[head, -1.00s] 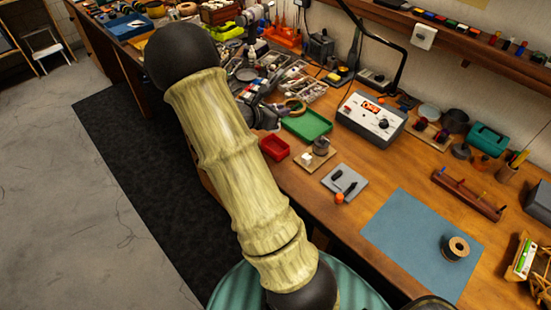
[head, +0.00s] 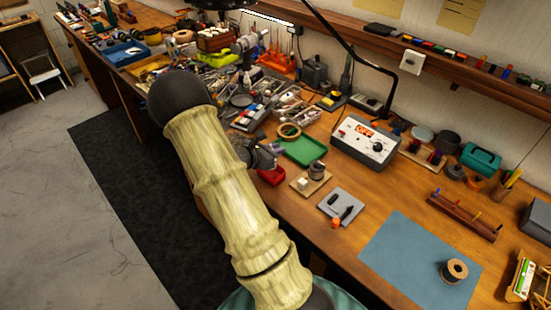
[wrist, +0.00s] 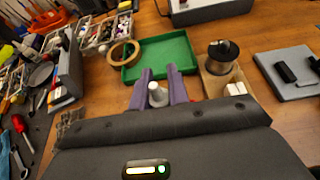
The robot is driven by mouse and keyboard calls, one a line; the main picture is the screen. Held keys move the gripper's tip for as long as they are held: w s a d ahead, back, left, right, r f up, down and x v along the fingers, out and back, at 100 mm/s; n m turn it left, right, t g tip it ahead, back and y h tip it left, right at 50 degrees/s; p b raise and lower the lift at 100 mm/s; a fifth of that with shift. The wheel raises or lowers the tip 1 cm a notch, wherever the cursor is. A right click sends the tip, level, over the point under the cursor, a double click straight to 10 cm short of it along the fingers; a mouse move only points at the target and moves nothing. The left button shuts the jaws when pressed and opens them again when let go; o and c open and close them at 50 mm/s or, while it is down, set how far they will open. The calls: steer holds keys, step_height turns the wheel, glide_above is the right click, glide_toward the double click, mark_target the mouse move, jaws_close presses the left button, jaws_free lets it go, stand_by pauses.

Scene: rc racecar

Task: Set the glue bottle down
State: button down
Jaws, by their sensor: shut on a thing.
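My gripper (wrist: 159,89) is shut on the glue bottle (wrist: 157,97), a small whitish bottle whose rounded top shows between the two purple-grey fingers in the wrist view. Its lower part is hidden, so I cannot tell whether it touches the bench. In the head view my gripper (head: 272,150) is just left of the green tray, and the bottle cannot be made out there. The wooden bench (head: 280,208) lies below.
The green tray (wrist: 182,70) and tape ring (wrist: 134,52) lie just beyond the fingers. A red bin (head: 273,177) is close by, partly covered. A spool (wrist: 221,57) on a wooden base stands right. Tools crowd the left. Bare wood shows near the bench's front edge.

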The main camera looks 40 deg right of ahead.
steer(key=shift+f+p, duration=0.35)
steer(key=shift+f, duration=1.7)
steer(key=shift+f, duration=0.2)
steer(key=c, duration=1.3)
jaws_free()
steer(key=shift+c, duration=0.2)
steer(key=shift+r, duration=0.15)
